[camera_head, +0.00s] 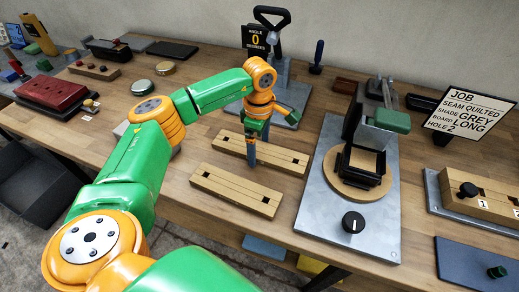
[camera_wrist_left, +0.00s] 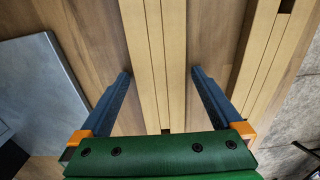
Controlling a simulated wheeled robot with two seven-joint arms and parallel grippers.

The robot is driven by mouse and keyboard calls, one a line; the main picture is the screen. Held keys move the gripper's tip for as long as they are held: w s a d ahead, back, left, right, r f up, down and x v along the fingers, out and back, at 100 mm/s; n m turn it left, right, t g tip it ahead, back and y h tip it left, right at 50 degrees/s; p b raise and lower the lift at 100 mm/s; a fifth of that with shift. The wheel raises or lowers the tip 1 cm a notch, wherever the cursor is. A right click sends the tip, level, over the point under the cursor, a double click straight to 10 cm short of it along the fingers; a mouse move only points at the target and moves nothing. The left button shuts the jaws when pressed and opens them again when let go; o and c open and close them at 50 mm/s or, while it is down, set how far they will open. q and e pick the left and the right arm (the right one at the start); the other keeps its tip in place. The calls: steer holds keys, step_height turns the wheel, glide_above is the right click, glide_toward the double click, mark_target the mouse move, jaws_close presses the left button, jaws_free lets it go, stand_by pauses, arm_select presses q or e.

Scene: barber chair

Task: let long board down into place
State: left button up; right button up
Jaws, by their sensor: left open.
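Two pale wooden boards with dark square holes lie flat on the workbench in the head view. My left gripper (camera_head: 251,156) points down over the far board. In the left wrist view, the open blue fingers of this gripper (camera_wrist_left: 159,74) stand on either side of a grooved board (camera_wrist_left: 142,30), with gaps to both. The other board (camera_wrist_left: 268,55) shows to the right. My right gripper is not in view.
A metal plate (camera_head: 311,204) with a clamp device and black dial stands to the right. A job sign (camera_head: 470,112) reads seam quilted, shade grey, board long, hole 2. A wooden block with a knob (camera_head: 468,189) sits at far right. An angle display (camera_head: 256,37) reads 0.

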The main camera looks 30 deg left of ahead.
arm_select(q)
steer(key=shift+r, duration=0.1)
steer(key=c, duration=1.4)
steer(key=shift+c, duration=0.2)
